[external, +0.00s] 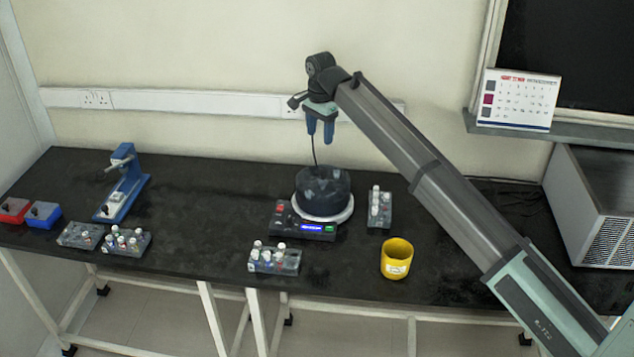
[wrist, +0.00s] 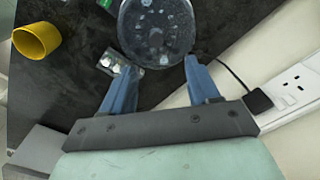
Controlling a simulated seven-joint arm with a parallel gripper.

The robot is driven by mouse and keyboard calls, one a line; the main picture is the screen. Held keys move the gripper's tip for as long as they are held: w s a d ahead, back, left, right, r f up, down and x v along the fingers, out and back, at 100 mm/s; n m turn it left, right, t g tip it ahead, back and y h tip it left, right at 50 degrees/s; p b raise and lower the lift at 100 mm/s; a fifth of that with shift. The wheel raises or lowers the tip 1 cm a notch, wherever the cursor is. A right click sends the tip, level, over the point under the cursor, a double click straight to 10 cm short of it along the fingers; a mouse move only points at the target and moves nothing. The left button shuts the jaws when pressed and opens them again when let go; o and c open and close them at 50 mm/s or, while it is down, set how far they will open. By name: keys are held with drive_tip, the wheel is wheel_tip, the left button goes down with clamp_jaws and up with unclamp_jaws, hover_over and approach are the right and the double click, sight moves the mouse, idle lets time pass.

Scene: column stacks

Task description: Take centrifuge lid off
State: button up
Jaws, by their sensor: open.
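The centrifuge (external: 313,227) stands on the black bench, with a display and coloured buttons on its front. Its dark, see-through lid (external: 323,190) sits on top over the pale round rim. In the wrist view the lid (wrist: 156,28) is a dark disc at the top, cut off by the frame edge. My gripper (external: 320,140) points down above the back of the lid, apart from it, with blue fingers. In the wrist view my gripper (wrist: 160,75) is open and nothing is between its fingers.
A vial rack (external: 379,208) stands right of the centrifuge and another rack (external: 274,260) in front. A yellow cup (external: 397,258) is at front right. A blue device (external: 122,190), two more racks and small red and blue boxes are at left. A wall socket strip (external: 200,103) runs behind.

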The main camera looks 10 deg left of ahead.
sight(323, 171)
drive_tip(key=f, duration=0.8)
drive_tip(key=d+f, duration=0.1)
drive_tip(key=f, duration=0.4)
drive_tip(key=shift+w, duration=0.2)
clamp_jaws()
idle(0.5)
